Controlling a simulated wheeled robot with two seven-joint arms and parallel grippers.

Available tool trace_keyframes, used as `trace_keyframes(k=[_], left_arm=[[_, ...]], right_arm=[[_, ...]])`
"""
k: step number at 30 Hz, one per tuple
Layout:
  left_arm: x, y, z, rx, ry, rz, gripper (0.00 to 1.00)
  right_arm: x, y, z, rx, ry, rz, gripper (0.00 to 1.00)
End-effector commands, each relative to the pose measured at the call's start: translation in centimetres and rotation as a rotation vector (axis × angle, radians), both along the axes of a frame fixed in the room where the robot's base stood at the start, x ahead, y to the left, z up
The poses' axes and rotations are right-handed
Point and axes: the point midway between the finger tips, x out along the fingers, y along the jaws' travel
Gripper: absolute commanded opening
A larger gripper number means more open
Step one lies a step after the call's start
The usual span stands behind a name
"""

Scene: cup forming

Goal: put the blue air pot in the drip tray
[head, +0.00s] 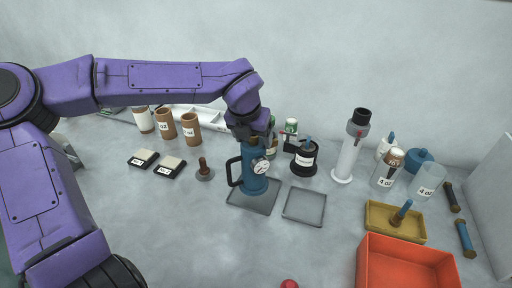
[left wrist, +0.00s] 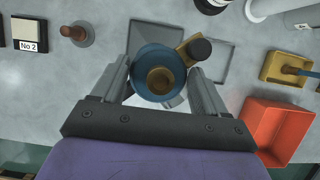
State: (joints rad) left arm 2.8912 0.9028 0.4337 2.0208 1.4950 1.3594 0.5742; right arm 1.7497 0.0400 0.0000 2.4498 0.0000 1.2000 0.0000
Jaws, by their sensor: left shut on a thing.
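The blue air pot (head: 254,178) has a black side handle and a white gauge on its front. It stands upright at the grey drip tray (head: 240,204), over its back part in the head view. My left gripper (head: 250,135) is above the pot and shut on its upper part. In the left wrist view the pot (left wrist: 147,84) shows from above between the two fingers of my left gripper (left wrist: 156,80). I cannot tell whether the pot's base touches the tray. My right gripper is in neither view.
A second grey tray (head: 304,206) lies empty just right. A stamp-like brown tool (head: 204,170) stands left of the pot. A black-based jar (head: 303,160) and a white cylinder (head: 347,155) stand behind right. An orange bin (head: 372,258) and a yellow tray (head: 376,218) are at right.

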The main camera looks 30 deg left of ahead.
Motion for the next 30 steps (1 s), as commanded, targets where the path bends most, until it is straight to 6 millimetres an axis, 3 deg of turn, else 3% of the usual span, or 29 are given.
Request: trace_keyframes(k=[6,16,27,28,30], left_arm=[[2.1,0.7,-2.3,0.001,-0.003,-0.001,0.00],[2.9,0.9,-5.9,0.001,-0.003,-0.002,0.00],[2.9,0.9,-6.6,0.000,-0.005,-0.002,0.00],[2.8,0.9,-6.7,0.000,-0.002,-0.001,0.77],[2.8,0.9,-6.6,0.000,-0.002,-0.001,0.99]], right_arm=[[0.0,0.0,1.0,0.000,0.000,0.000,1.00],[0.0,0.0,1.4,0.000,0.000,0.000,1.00],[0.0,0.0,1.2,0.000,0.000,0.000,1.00],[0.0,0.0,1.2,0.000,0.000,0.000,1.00],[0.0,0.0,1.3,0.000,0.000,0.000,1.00]])
